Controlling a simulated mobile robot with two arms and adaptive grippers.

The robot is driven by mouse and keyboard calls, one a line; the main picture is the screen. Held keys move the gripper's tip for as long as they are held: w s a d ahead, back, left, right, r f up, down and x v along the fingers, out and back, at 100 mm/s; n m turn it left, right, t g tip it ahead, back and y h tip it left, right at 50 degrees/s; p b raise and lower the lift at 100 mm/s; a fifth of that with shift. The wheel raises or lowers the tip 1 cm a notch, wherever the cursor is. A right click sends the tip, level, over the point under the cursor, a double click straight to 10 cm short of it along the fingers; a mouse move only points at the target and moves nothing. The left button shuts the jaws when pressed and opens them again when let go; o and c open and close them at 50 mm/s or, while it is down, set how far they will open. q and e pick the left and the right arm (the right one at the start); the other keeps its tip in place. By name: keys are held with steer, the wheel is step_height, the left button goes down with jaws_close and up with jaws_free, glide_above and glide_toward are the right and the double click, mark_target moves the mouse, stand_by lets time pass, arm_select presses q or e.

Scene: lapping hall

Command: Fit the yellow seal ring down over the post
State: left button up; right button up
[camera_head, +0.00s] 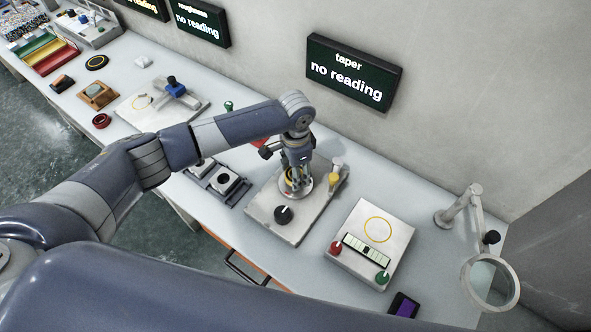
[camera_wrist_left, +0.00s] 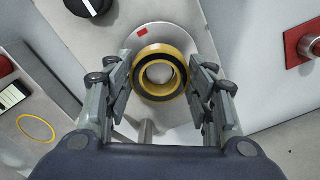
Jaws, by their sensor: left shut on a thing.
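The yellow seal ring (camera_wrist_left: 160,72), with a dark inner band, sits between the fingers of my left gripper (camera_wrist_left: 160,82), which is shut on it. In the head view the left gripper (camera_head: 294,178) points down over a round metal plate (camera_head: 305,188) on a grey fixture. In the wrist view the rounded pale top of the post (camera_wrist_left: 159,74) shows inside the ring's opening. The ring looks roughly centred around it, but I cannot tell how far down it is. My right gripper is not in view.
The fixture has a black knob (camera_head: 283,215) in front and a yellow-topped part (camera_head: 334,179) at its right. A panel (camera_head: 372,240) with a drawn yellow circle stands to the right. Black blocks (camera_head: 222,180) lie left. A magnifier (camera_head: 490,281) stands at far right. The wall display (camera_head: 352,73) reads "taper no reading".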

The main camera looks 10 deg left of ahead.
arm_select(q)
steer(key=shift+f, duration=0.3)
stand_by(0.5)
steer(key=o, duration=1.2)
steer(key=shift+c, duration=0.2)
step_height(320, 180, up, 12)
